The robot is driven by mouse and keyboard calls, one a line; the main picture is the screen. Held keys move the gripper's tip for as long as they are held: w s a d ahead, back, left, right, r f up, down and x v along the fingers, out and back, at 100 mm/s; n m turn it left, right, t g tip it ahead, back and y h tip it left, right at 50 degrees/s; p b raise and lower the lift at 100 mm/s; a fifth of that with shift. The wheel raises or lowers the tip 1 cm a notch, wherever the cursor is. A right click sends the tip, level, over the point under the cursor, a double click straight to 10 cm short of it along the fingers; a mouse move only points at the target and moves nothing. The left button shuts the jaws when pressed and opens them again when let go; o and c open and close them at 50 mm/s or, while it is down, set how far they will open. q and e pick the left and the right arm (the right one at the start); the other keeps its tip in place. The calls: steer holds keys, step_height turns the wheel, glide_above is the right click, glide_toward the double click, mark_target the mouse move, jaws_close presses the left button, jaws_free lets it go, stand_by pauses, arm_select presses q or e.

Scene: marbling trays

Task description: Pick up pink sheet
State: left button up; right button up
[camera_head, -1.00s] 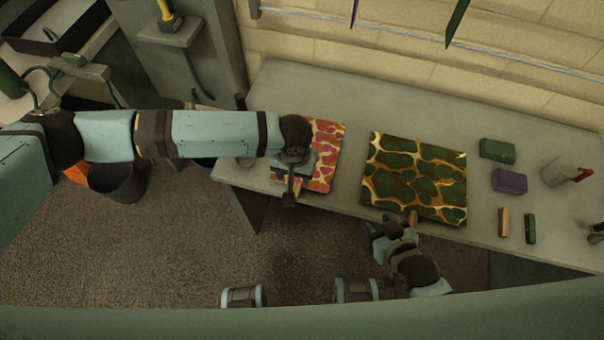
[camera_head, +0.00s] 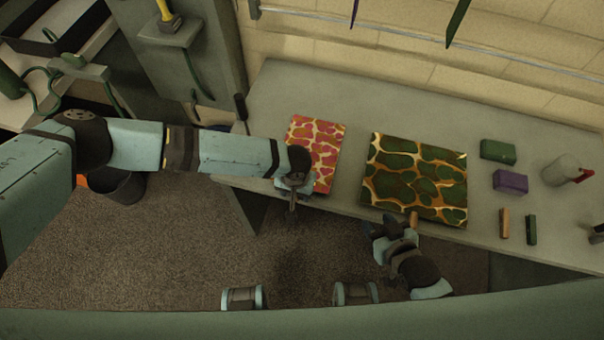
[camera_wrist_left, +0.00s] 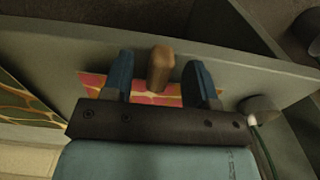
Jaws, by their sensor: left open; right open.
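The pink sheet (camera_head: 318,140), patterned in pink and cream, lies flat on the left part of the table. My left gripper (camera_head: 293,195) is over its near left corner at the table's front edge, partly hiding it. In the left wrist view the blue fingers of my left gripper (camera_wrist_left: 162,64) are apart. A brown block-like piece (camera_wrist_left: 160,72) shows between them, with the pink sheet (camera_wrist_left: 180,98) behind. I cannot tell whether the fingers touch anything. My right gripper (camera_head: 390,227) is open by the front edge, just below the green sheet (camera_head: 415,180).
A green block (camera_head: 497,150), a purple block (camera_head: 510,181), two small sticks (camera_head: 504,223) and a pale cup (camera_head: 557,171) stand on the right of the table (camera_head: 300,88). The table is bare behind the sheets.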

arm_select(q)
jaws_close()
